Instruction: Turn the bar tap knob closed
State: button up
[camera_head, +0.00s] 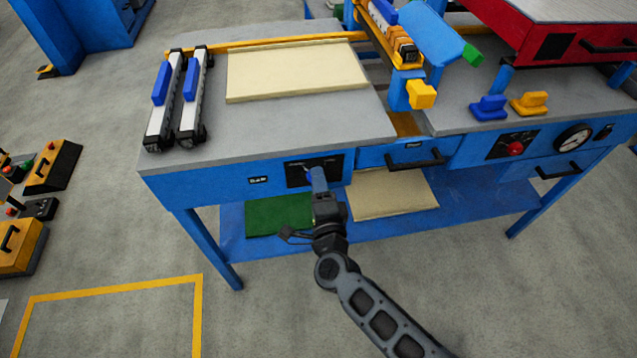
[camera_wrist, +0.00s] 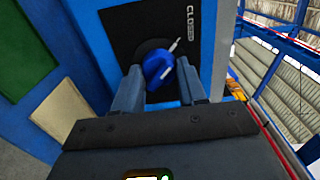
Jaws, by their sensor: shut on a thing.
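The bar tap knob (camera_wrist: 157,68) is a round blue knob with a white pointer, on a black plate (camera_wrist: 135,30). In the wrist view the pointer tilts up and right, toward partly readable white lettering that begins "CLO". My gripper (camera_wrist: 160,78) has one finger on each side of the knob and is shut on it. In the head view my gripper (camera_head: 317,180) reaches the black plate (camera_head: 297,176) on the blue front of the bench and mostly hides the knob.
The bench's grey top (camera_head: 270,130) carries a cream panel (camera_head: 295,70) and two bar clamps (camera_head: 165,110). A drawer handle (camera_head: 415,160) lies right of the plate. A lower shelf (camera_head: 470,203) holds a green sheet (camera_head: 280,215) and a cream sheet (camera_head: 390,193). Floor in front is open.

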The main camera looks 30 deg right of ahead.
jog(key=o, duration=1)
jog(key=shift+o, duration=0.2)
jog(key=v, duration=0.8)
jog(key=shift+w, duration=0.1)
jog(key=s+r+n+y, duration=0.2)
jog(key=s+r+n, duration=0.4)
jog(key=s, duration=0.5)
jog(key=s+d+r+n+g+y, duration=0.1)
jog(key=s+r+n, duration=0.5)
jog(key=s, duration=0.5)
jog(key=s+d+r+n+g+y, duration=0.1)
jog(key=s+r+n+y, duration=0.1)
jog(key=s+r+n, duration=0.4)
jog(key=s+n, duration=0.3)
jog(key=s, duration=0.2)
jog(key=shift+r+y, duration=0.3)
jog(key=shift+r, duration=0.1)
